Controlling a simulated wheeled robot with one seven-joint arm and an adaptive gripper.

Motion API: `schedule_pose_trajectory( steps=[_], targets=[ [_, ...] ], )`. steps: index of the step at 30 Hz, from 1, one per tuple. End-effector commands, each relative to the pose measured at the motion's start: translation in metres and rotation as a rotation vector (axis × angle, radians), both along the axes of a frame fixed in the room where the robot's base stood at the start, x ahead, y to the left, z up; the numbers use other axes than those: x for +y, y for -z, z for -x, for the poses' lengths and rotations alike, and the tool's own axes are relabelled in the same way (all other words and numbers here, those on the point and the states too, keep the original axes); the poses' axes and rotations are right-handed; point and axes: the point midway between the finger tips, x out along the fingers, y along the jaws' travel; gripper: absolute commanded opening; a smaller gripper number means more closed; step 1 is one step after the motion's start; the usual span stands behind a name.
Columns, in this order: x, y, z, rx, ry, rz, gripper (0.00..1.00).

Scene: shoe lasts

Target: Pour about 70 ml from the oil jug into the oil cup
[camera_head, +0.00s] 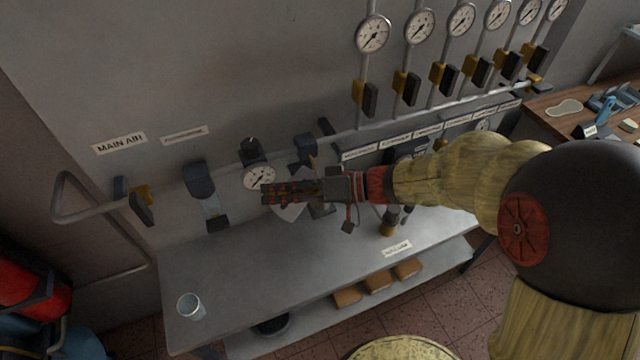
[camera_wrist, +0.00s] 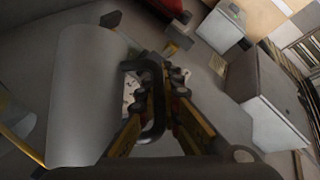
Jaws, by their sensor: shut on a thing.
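The oil jug is a large plain grey cylinder (camera_wrist: 85,95) with a dark curved handle (camera_wrist: 157,100) in the wrist view. My gripper (camera_wrist: 165,90) is shut on this handle, its yellow and black fingers around it. In the head view my gripper (camera_head: 290,191) is above the back part of the grey bench, and a pale grey part of the jug (camera_head: 289,212) shows below it, mostly hidden. I cannot tell the jug's tilt or its oil level. The oil cup (camera_head: 191,307), a small clear cup, stands upright at the bench's front left, well apart from my gripper.
The grey bench (camera_head: 240,275) is clear between cup and jug. Pipes with gauges (camera_head: 373,34) and yellow-black valves (camera_head: 405,84) line the wall behind. A bent pipe (camera_head: 75,215) stands out at the left. Brown blocks (camera_head: 377,282) lie on the lower shelf.

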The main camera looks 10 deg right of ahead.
Motion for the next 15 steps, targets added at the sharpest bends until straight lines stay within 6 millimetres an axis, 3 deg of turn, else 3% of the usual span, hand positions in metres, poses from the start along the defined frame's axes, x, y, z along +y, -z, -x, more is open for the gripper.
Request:
schedule_pose_trajectory(
  steps=[10, 15],
  targets=[
    [0.004, 0.004, 0.001, -0.064, 0.001, 0.107, 0.0],
    [0.007, 0.018, 0.002, -0.094, 0.002, 0.168, 0.0]
  ],
)
